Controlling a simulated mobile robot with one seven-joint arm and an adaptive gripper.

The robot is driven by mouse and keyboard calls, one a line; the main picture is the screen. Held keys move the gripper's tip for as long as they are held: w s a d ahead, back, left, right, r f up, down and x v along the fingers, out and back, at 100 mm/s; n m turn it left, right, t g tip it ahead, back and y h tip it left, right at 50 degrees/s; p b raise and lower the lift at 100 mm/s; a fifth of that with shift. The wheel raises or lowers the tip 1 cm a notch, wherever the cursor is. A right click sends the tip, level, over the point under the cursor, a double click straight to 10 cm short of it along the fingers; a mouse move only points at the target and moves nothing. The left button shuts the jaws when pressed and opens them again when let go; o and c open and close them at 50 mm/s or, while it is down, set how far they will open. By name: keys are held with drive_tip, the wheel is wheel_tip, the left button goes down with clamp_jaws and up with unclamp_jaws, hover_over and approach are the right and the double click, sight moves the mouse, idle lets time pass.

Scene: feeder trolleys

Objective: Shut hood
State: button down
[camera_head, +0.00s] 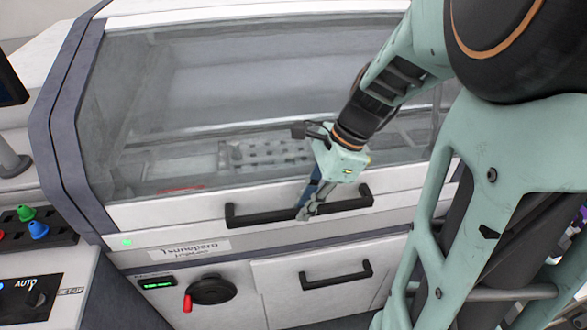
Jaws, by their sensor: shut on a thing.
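The hood (170,95) is a large clear panel in a white frame, on the front of a white and dark grey machine. Its lower edge (150,212) lies close above the white front panel that carries the name label. A black bar handle (255,217) runs along this lower edge. My gripper (306,212) is at the middle of the handle, pointing down, with its fingers shut on the bar. The fingers and wrist cover part of the handle and the glass. Whether a thin gap is left under the hood's edge is hard to tell.
Below is a drawer with a black handle (336,275). A round black knob (212,291) with a red lever (187,303) is left of it. A control panel with green and blue buttons (38,229) stands at the left. My arm covers the right side.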

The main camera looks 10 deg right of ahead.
drive_tip(key=s+r+p, duration=0.3)
drive_tip(key=r+p, duration=0.4)
drive_tip(key=p, duration=0.1)
drive_tip(key=shift+s+r+g, duration=0.2)
drive_tip(key=shift+r+g, duration=0.05)
drive_tip(key=shift+g, duration=0.15)
drive_tip(key=c, duration=2)
unclamp_jaws()
drive_tip(key=shift+o, duration=0.2)
drive_tip(key=v, duration=1.2)
